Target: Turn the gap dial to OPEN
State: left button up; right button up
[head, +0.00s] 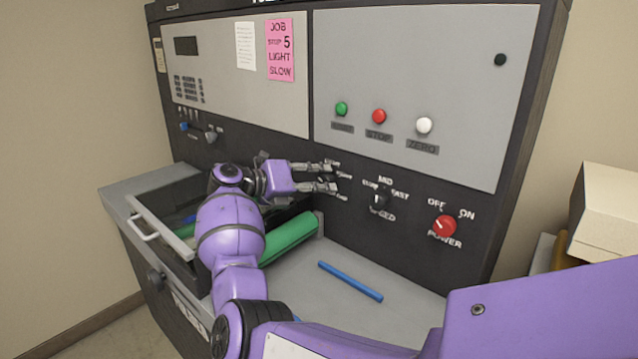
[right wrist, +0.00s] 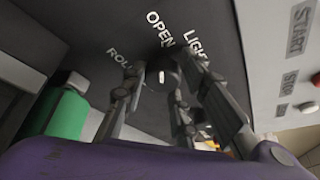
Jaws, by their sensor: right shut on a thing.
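The gap dial (right wrist: 165,70) is a dark round knob on the black panel, with a small white mark on its face. The labels OPEN and LIGHT stand close to it in the right wrist view, and another starting with ROLL lies to the left. My right gripper (head: 333,177) reaches across to the panel, and it also shows in the right wrist view (right wrist: 160,92). Its fingers are shut on the dial, one on either side. They hide much of the knob in the head view. I cannot tell exactly which label the mark points to. My left gripper is out of view.
A dark speed dial (head: 381,200) and a red power knob (head: 444,226) sit right of the gripper. Green (head: 342,109), red (head: 379,116) and white (head: 424,125) buttons are above. A green roller (head: 292,240) lies below; a blue stick (head: 350,281) rests on the grey shelf.

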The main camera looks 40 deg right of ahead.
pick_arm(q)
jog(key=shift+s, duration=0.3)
pick_arm(e)
jog(key=shift+w+a+f, duration=0.1)
jog(key=shift+f, duration=0.15)
jog(key=o, duration=1)
jog(key=shift+w, duration=0.1)
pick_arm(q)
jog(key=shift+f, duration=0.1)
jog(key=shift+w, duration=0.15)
pick_arm(e)
jog(key=v, duration=1.2)
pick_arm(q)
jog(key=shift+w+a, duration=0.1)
pick_arm(e)
jog(key=shift+a, duration=0.1)
